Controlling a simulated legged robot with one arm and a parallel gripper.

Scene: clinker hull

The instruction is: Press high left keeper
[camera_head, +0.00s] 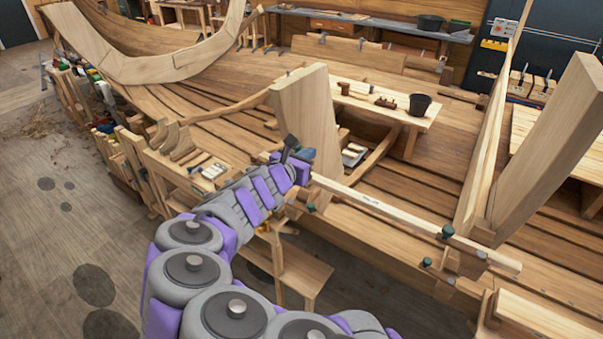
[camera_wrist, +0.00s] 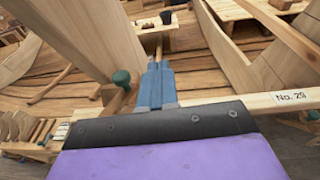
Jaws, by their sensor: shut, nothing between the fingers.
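A long pale batten (camera_head: 380,210) marked with lettering crosses in front of the planked hull. In the wrist view the batten (camera_wrist: 265,103) reads "No. 29". At its right end are an upper green-knobbed keeper (camera_head: 447,231) and a lower one (camera_head: 427,262). At its left end a lower green knob (camera_head: 311,207) shows. A green-knobbed keeper (camera_wrist: 121,78) on a wooden piece stands just left of my fingers in the wrist view; in the head view my arm seems to hide it. My gripper (camera_head: 306,154) is shut and empty at the batten's left end. Its blue fingers (camera_wrist: 156,84) look apart from the knob.
A broad upright board (camera_head: 308,110) rises right behind my gripper. Another leaning timber (camera_head: 548,140) stands at the right. A plank bench with a dark bucket (camera_head: 419,104) is behind. Tools and clamps line the hull edge at left. The floor (camera_head: 60,220) at left is mostly clear.

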